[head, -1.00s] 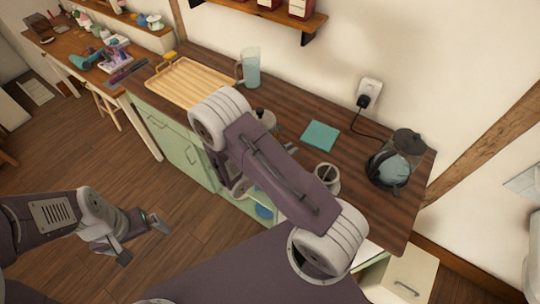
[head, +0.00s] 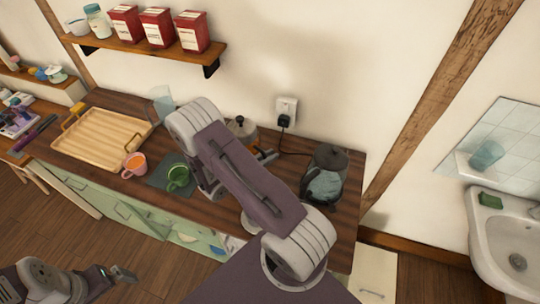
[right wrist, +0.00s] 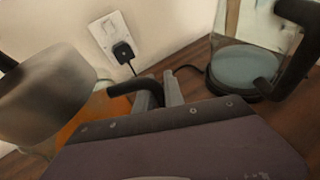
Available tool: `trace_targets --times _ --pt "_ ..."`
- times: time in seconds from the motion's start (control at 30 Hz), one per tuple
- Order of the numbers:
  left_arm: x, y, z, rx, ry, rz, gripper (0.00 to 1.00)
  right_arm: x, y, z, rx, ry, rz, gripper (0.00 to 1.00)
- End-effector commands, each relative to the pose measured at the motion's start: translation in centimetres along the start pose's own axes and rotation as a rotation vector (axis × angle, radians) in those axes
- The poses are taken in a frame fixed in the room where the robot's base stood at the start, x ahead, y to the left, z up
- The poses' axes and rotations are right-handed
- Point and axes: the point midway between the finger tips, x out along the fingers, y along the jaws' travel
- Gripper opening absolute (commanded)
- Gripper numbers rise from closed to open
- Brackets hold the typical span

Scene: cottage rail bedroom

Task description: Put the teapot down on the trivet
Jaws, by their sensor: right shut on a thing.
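The teapot (head: 241,127), grey with a dark knob, shows behind my right arm in the head view. Its rounded body (right wrist: 45,92) fills the left of the right wrist view. My right gripper (right wrist: 160,92) is shut on its dark handle; in the head view the gripper (head: 266,156) is beside the teapot. I cannot tell whether the teapot touches the surface below. No trivet can be made out clearly; the area under the teapot is largely hidden by my arm. My left gripper (head: 112,275) is low at the left, away from the counter, its jaw gap unclear.
A glass kettle (head: 325,172) stands right of the teapot, near a wall socket (head: 287,108) with a cord. Left are a wooden tray (head: 103,135), a pitcher (head: 161,100), a pink mug (head: 135,162) and a green mug (head: 178,176) on a dark mat. A shelf (head: 150,50) hangs above.

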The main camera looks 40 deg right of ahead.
Motion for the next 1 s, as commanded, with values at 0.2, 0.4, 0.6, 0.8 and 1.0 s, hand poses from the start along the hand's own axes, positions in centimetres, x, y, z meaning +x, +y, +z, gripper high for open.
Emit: trace_targets --times 0.2,0.4,0.6,0.8,1.0 --pt "0.3 0.0 0.0 0.0 0.0 0.0 1.0 0.0 0.0 -0.1 0.007 -0.007 -0.007 0.0" --pt "1.4 0.0 0.1 0.0 0.0 0.0 1.0 0.4 -0.1 -1.2 0.006 -0.006 -0.007 0.0" --pt "3.0 -0.1 0.3 0.0 0.0 0.0 1.0 1.0 -0.2 -2.9 0.006 -0.006 -0.007 0.0" --pt "4.5 -0.1 0.5 0.0 0.0 0.0 1.0 1.6 -0.3 -4.5 0.005 -0.007 -0.007 0.0" --pt "5.6 -0.1 0.6 0.0 0.0 0.0 1.0 2.0 -0.4 -5.7 0.006 -0.007 -0.007 0.0"
